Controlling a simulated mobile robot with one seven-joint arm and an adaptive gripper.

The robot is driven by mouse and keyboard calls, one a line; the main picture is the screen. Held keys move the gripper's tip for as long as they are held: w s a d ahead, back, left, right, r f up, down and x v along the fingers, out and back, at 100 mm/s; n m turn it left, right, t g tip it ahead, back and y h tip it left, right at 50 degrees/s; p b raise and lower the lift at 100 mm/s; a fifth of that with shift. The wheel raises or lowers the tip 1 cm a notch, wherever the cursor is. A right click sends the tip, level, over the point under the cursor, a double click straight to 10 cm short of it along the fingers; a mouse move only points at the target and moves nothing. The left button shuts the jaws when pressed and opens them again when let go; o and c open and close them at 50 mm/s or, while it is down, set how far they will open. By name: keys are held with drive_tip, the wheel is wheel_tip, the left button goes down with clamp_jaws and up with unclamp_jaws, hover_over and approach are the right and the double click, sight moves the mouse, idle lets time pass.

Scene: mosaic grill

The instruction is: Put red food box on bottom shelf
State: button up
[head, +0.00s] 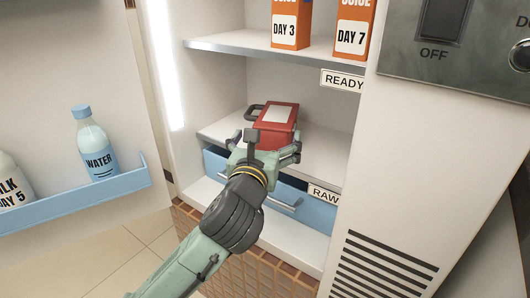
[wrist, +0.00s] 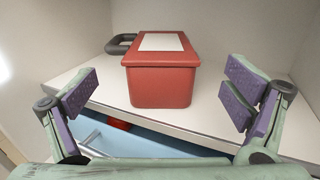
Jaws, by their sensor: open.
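The red food box (head: 276,126), with a pale label on top and a dark handle at its left, sits upright on the white shelf (head: 222,131) just above the blue drawer. In the wrist view the box (wrist: 161,84) is centred ahead, between the lines of the two fingers. My gripper (head: 266,148) is open in front of the box, at the shelf's front edge. The purple finger pads (wrist: 158,96) are wide apart on either side of the box's front, and no contact shows. The gripper hides part of the box's lower front in the head view.
A blue drawer (head: 310,205) with a "RAW" tag is below the shelf; something red (wrist: 120,125) shows inside it. Orange juice cartons (head: 290,24) stand on the upper shelf (head: 260,48). The open door at left holds a water bottle (head: 95,145) in a blue bin (head: 80,203).

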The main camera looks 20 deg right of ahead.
drive_tip(key=f+b, duration=0.1)
drive_tip(key=b, duration=0.1)
drive_tip(key=shift+w+a+f+b, duration=0.15)
drive_tip(key=shift+a+f+b, duration=0.05)
drive_tip(key=shift+b, duration=0.15)
drive_tip(key=b, duration=0.3)
drive_tip(key=shift+s+a, duration=0.2)
drive_tip(key=s+r+b, duration=0.1)
drive_tip(key=s+b, duration=0.1)
drive_tip(key=b, duration=0.2)
drive_tip(key=shift+s+a+r+b, duration=0.1)
drive_tip(key=shift+a+r+b, duration=0.05)
drive_tip(key=shift+b, duration=0.2)
